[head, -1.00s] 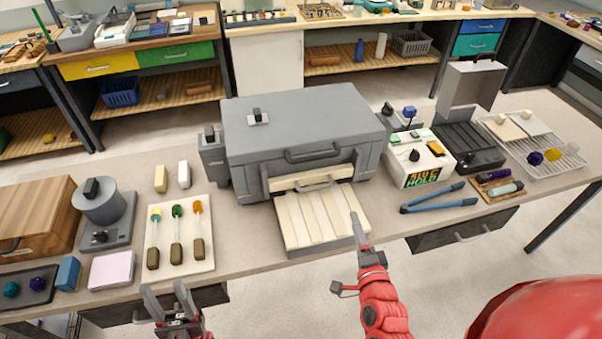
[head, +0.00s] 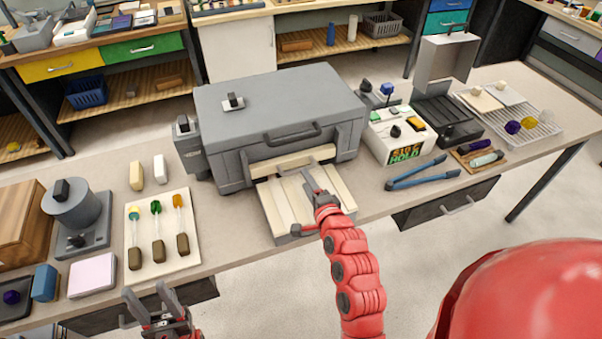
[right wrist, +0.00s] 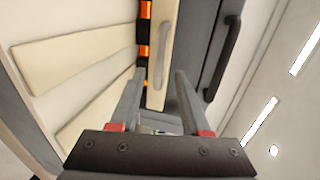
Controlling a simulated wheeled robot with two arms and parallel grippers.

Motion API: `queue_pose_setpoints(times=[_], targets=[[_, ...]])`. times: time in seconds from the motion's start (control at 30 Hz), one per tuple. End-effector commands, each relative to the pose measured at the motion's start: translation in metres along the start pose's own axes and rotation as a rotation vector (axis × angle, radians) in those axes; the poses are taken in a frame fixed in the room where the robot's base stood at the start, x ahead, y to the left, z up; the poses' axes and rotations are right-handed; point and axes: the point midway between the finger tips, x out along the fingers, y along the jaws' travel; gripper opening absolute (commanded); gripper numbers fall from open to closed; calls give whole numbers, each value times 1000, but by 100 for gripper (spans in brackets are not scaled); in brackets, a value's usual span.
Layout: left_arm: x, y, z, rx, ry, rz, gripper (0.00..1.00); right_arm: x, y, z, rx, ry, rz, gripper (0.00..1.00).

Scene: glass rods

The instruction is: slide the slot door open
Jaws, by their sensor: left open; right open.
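The slot door (head: 290,160) is a cream panel with a small grey handle, set in the front of the grey furnace (head: 280,103). In the right wrist view the slot door (right wrist: 163,40) has its handle (right wrist: 157,72) between my fingertips and just beyond them; contact is not clear. An orange glow shows along the door's edge there. My right gripper (head: 312,180) is open in front of the door, above the cream slatted shelf (head: 275,210), and partly hides the handle. My left gripper (head: 148,303) is open and empty at the table's front edge.
A darker furnace handle (head: 292,133) is above the slot door. A control box (head: 400,135) and blue tongs (head: 418,173) are to the right. A white board (head: 160,255) with three glass-tipped rods is to the left.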

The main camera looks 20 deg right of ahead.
Motion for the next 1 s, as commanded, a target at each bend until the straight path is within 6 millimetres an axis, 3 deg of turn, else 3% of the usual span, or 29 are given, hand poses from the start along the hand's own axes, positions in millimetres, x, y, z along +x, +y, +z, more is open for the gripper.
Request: queue_pose_setpoints(times=[0.3, 0.73, 0.77, 1.0], targets=[[16, -1, -3, 0, 0, 0, 50, 43, 1, 1, 0, -3, 6, 47], [18, -1, -3, 0, 0, 0, 50, 52, 1, 0, 1, 0, 0, 47], [17, -1, -3, 0, 0, 0, 50, 52, 1, 0, 1, 0, 1, 45], [17, -1, -3, 0, 0, 0, 50, 52, 1, 0, 1, 0, 1, 2]])
